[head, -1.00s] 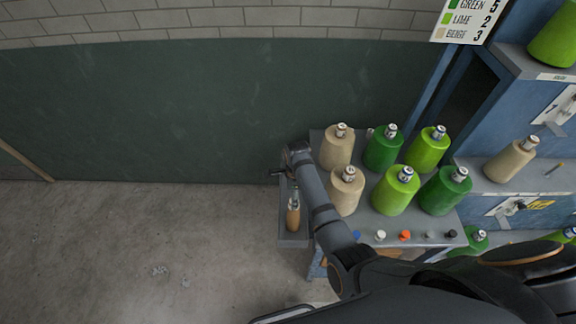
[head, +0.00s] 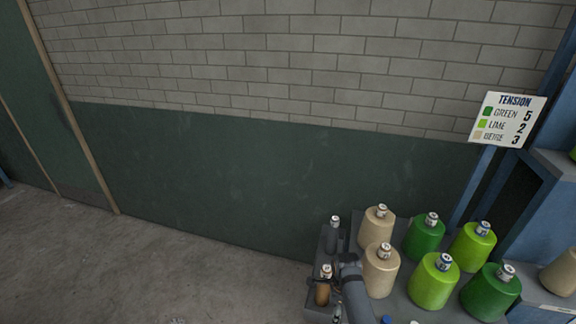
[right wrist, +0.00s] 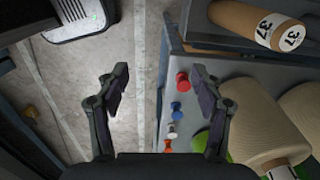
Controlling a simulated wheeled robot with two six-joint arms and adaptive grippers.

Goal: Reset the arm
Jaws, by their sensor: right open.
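My right gripper (right wrist: 158,82) is open and empty in the right wrist view. Its two dark fingers stand wide apart, with the floor and the table's edge beyond them. In the head view a grey arm link (head: 354,290) of mine reaches up beside the brown cone (head: 323,288) at the table's left end. The gripper cannot be made out there. My left gripper is not in view.
Beige (head: 380,272), green (head: 425,237) and lime (head: 434,281) cones stand on the grey table. Small coloured knobs, one red (right wrist: 182,79), line its edge. A tension sign (head: 507,119) hangs behind. Floor (head: 130,265) at left is clear.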

